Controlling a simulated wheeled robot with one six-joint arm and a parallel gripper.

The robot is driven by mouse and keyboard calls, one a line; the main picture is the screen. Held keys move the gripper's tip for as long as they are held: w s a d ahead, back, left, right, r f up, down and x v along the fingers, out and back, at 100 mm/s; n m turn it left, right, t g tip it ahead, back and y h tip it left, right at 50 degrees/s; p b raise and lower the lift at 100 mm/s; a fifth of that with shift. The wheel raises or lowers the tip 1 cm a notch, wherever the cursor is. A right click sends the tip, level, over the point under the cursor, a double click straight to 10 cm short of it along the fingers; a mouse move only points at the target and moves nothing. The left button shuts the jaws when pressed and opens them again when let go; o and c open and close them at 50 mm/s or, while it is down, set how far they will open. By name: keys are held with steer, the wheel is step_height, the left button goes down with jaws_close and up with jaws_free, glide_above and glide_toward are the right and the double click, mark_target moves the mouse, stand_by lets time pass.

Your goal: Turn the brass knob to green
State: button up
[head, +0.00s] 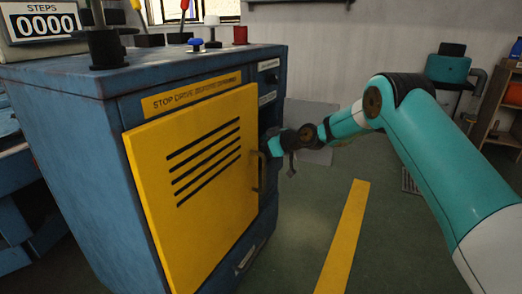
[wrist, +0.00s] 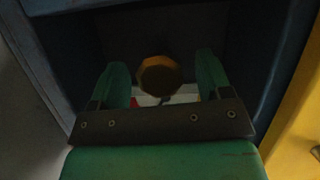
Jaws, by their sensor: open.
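The brass knob (wrist: 159,76) shows in the wrist view as a dull gold, many-sided disc inside a dark recess. My gripper (wrist: 167,88) is open, with one green finger on each side of the knob and a visible gap on both sides. I cannot tell how far the fingertips are from it in depth. A small patch of white and red shows below the knob, partly hidden by my gripper; no green mark is visible. In the head view my gripper (head: 283,150) is at the right side of the blue cabinet (head: 70,130), and the knob is hidden there.
A yellow vented door (head: 195,215) with a handle (head: 260,172) stands on the cabinet front, close to my gripper. Levers and a blue button (head: 196,43) are on top, beside a counter reading 0000 (head: 42,24). The floor right of the cabinet is clear around a yellow stripe (head: 343,235).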

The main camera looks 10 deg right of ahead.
steer(key=shift+a, duration=0.1)
steer(key=c, duration=0.9)
steer(key=shift+c, duration=0.2)
steer(key=shift+f, duration=0.1)
steer(key=shift+f+n+t+h+b, duration=0.15)
steer(key=shift+n+t+h+b, duration=0.55)
steer(key=shift+n+b, duration=0.5)
steer(key=shift+f+n+t+b, duration=0.1)
steer(key=shift+n+t+b, duration=0.5)
steer(key=shift+n+b, duration=0.5)
steer(key=n+t+h+b, duration=0.1)
steer(key=n+b, duration=0.1)
steer(key=b, duration=0.2)
steer(key=shift+n+t+b, duration=0.5)
steer(key=shift+n+b, duration=0.3)
steer(key=shift+b, duration=0.25)
steer(key=shift+r, duration=0.2)
